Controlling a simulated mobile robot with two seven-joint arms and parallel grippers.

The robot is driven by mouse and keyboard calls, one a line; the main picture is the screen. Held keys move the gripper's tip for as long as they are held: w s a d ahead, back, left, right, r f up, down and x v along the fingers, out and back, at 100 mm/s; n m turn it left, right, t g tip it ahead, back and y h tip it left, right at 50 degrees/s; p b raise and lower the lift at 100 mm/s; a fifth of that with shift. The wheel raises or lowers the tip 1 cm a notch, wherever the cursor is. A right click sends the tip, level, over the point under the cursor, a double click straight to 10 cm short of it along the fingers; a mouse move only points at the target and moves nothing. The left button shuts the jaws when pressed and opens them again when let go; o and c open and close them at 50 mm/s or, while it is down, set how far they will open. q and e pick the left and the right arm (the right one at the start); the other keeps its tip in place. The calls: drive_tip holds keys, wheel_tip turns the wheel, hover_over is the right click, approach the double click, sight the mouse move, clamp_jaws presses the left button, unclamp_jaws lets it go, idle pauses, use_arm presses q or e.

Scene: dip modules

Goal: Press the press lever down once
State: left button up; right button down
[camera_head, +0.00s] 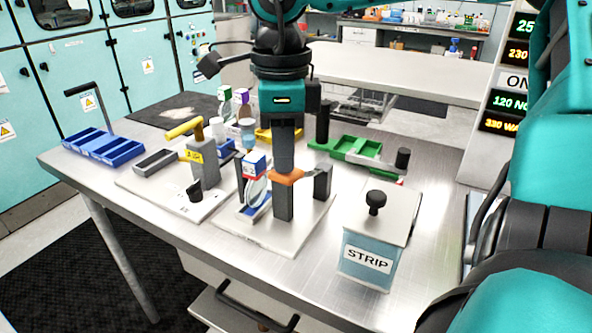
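A lever with a yellow handle (185,128) sits on a grey post (206,168) with a yellow label, left of centre; I take it for the press lever. Its handle is tilted slightly, with its left end lower. My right gripper (284,165) points straight down from the top, to the right of this lever and apart from it in the picture. Its fingers show as one dark block in front of a fixture with an orange part (286,177). I cannot tell whether they are open or touch it. My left gripper is out of view.
A blue tray (103,146) lies at the table's left end. A box marked STRIP (367,262) with a black knob stands front right. A green tray (362,148) and several bottles stand behind. My arm fills the right side. Bare metal table (440,190) shows to the right.

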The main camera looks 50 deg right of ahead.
sight(286, 184)
drive_tip(key=shift+f+b, duration=0.75)
drive_tip(key=shift+f, duration=0.25)
drive_tip(key=shift+f+b, duration=1.75)
drive_tip(key=shift+f, duration=0.1)
drive_tip(key=shift+r, duration=0.1)
drive_tip(key=shift+r+p, duration=0.75)
drive_tip(key=shift+r, duration=0.1)
drive_tip(key=shift+r+p, duration=0.45)
drive_tip(key=shift+r, duration=0.25)
drive_tip(key=shift+r+p, duration=1.65)
drive_tip(key=shift+r, duration=0.7)
wheel_tip(286, 184, up, 2)
drive_tip(key=shift+p, duration=0.75)
use_arm(q)
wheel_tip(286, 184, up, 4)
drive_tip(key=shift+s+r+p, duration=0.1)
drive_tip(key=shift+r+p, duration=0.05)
drive_tip(key=shift+p, duration=1.05)
use_arm(e)
wheel_tip(286, 184, up, 3)
drive_tip(key=shift+r, duration=0.15)
